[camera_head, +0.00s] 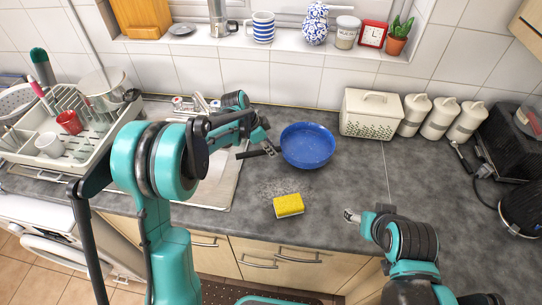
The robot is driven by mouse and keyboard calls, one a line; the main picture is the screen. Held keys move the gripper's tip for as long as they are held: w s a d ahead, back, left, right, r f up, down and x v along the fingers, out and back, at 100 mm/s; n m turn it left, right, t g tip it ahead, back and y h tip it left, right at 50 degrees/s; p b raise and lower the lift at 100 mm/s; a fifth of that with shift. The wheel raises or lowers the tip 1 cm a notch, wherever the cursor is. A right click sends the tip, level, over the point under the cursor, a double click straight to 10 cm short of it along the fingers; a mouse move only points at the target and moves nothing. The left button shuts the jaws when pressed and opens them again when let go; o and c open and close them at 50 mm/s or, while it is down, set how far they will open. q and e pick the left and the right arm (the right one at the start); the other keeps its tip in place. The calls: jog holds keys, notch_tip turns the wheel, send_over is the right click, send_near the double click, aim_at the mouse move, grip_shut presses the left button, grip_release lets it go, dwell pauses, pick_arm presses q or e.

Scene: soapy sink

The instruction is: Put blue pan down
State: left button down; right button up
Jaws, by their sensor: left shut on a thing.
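The blue pan (307,147) is over the grey counter (345,185), right of the sink, with its open side up and roughly level. Its dark handle sticks out to the left. My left gripper (269,148) is shut on the blue pan at its handle side; the fingertips are small and partly hidden here. I cannot tell whether the pan's base touches the counter. My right gripper (351,215) is near the counter's front edge, right of the yellow sponge and apart from the pan. Its fingers are too small to judge.
A yellow sponge (288,205) lies on the counter below a wet, speckled patch. The sink (222,185) is left, partly behind my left arm. A dish rack (85,165) stands far left. A cream box (370,114) and several canisters (441,118) line the wall. Counter right of the pan is clear.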

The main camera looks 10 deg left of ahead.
pick_arm(q)
notch_tip(320, 180, down, 4)
jog(key=shift+r+b, duration=0.1)
jog(key=shift+b, duration=0.4)
jog(key=shift+r, duration=0.1)
jog(key=c, duration=1.4)
grip_release()
jog(key=shift+f, duration=0.2)
jog(key=shift+s, duration=0.1)
